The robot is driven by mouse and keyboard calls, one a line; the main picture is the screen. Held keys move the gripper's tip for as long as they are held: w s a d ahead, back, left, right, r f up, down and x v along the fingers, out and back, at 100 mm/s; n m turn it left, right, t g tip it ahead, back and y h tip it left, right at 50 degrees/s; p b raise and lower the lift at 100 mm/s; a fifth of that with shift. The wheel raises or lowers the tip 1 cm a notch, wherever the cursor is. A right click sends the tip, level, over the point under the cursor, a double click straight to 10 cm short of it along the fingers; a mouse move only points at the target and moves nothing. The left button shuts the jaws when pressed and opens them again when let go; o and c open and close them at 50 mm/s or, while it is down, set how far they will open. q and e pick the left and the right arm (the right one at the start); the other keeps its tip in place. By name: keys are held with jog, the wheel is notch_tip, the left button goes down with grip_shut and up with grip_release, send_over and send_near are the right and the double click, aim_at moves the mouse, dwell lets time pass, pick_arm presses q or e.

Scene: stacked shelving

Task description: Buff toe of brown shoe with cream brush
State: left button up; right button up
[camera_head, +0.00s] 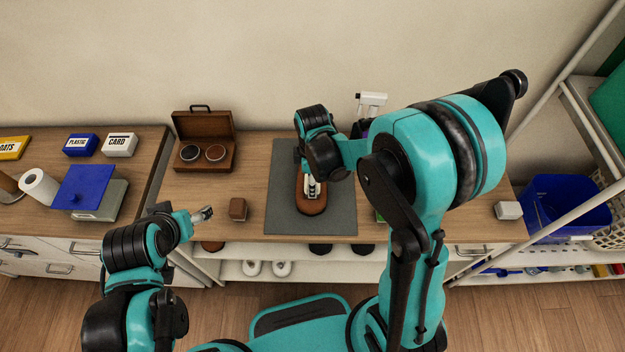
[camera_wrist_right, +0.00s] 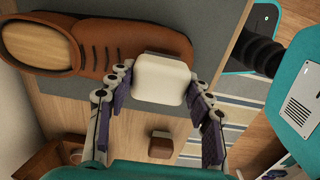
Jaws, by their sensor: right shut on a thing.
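The brown shoe (camera_head: 311,204) lies on the dark grey mat (camera_head: 285,215) at the middle of the bench. In the right wrist view the shoe (camera_wrist_right: 110,45) has its opening at the left and its toe end at the right. My right gripper (camera_head: 313,188) is above the shoe. It is shut on the cream brush (camera_wrist_right: 162,78), which overlaps the toe's lower edge in that view. I cannot tell whether the brush touches the toe. My left gripper (camera_head: 206,213) is empty near the bench's front edge, and its opening is unclear.
A small brown block (camera_head: 237,209) stands left of the mat. An open wooden case (camera_head: 204,128) with two round tins is at the back left. A whitish block (camera_head: 508,210) is at the right, near a blue bin (camera_head: 568,205).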

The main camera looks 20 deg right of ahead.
jog(key=shift+f, duration=0.35)
jog(key=shift+f+b, duration=0.35)
jog(key=shift+b, duration=0.3)
dwell(1.1)
jog(key=shift+s, duration=0.15)
